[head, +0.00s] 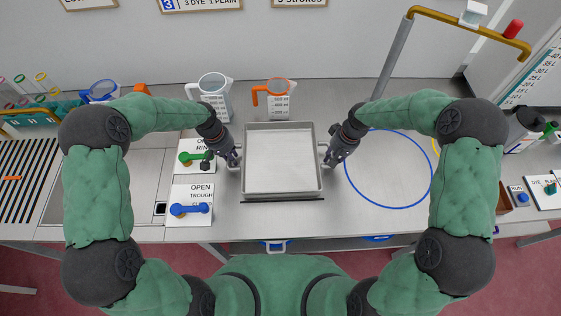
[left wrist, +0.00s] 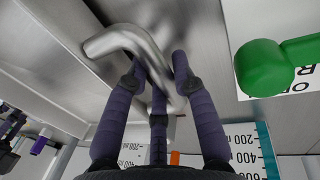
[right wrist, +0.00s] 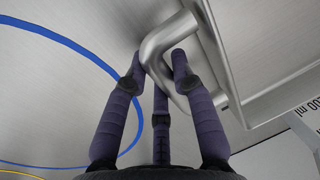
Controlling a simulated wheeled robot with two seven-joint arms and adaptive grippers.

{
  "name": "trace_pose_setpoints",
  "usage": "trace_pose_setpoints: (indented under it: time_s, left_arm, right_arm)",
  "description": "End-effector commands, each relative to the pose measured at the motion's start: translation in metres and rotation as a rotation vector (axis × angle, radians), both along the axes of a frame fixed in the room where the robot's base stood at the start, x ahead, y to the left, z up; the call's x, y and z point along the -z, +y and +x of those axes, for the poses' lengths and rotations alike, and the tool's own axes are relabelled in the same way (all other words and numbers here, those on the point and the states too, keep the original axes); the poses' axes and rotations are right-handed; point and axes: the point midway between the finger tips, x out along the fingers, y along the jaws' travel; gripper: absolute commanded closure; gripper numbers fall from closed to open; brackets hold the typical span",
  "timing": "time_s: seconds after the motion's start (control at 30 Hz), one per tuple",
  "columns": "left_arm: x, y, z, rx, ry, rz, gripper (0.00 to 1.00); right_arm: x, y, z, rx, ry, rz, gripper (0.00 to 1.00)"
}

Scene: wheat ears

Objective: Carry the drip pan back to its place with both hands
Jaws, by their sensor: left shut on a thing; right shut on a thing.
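The drip pan (head: 283,196) is a shallow square grey metal tray with a handle on its left and right sides. In the head view it is in the middle of the bench, with a dark strip of shadow along its front edge. It looks empty. My left gripper (head: 234,160) is shut on its left handle, a bent metal bar that shows in the left wrist view (left wrist: 126,38). My right gripper (head: 329,158) is shut on its right handle, which shows in the right wrist view (right wrist: 160,42). I cannot tell how high the pan is above the bench.
A blue ring outline (head: 346,181) lies right of the pan. Left are a green-handled valve (head: 186,157) and a blue-handled valve (head: 190,209) on white cards. A clear jug (head: 215,92) and an orange-handled jug (head: 279,98) stand behind. A yellow-topped post (head: 395,60) rises at back right.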

Motion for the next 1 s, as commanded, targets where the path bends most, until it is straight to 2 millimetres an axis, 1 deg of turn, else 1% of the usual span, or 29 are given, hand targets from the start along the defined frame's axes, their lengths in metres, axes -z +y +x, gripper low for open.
trace_pose_setpoints:
  time_s: [0.17,0.2,0.23,0.27,0.77,0.87,0.97,1.0]
  left_arm:
    - [0.008,0.0,0.001,-0.001,-0.002,0.0,1.0]
    - [0.007,0.0,0.0,-0.001,-0.001,0.0,0.63]
    - [0.007,0.0,0.0,-0.001,-0.001,0.0,0.55]
    - [0.007,0.0,0.0,-0.001,-0.001,0.0,0.51]
    - [0.007,0.0,0.0,-0.001,-0.002,0.0,0.51]
    - [0.003,0.001,0.001,-0.001,-0.003,0.0,0.51]
    - [-0.008,0.003,0.001,-0.001,-0.004,0.001,0.51]
    - [-0.014,0.004,0.002,-0.001,-0.006,0.001,0.51]
  right_arm:
    - [0.008,0.0,0.0,0.001,0.0,0.0,1.0]
    - [0.008,0.0,0.0,0.0,0.0,0.0,0.63]
    - [0.007,0.0,0.0,0.0,0.0,0.0,0.55]
    - [0.007,0.0,0.0,0.0,0.0,0.0,0.51]
    - [0.007,0.0,0.0,0.0,0.0,0.0,0.51]
    - [0.007,0.0,0.0,0.0,0.0,0.0,0.51]
    - [0.007,0.0,0.0,0.0,0.0,0.0,0.51]
    - [0.007,0.0,0.0,0.0,0.0,0.0,0.51]
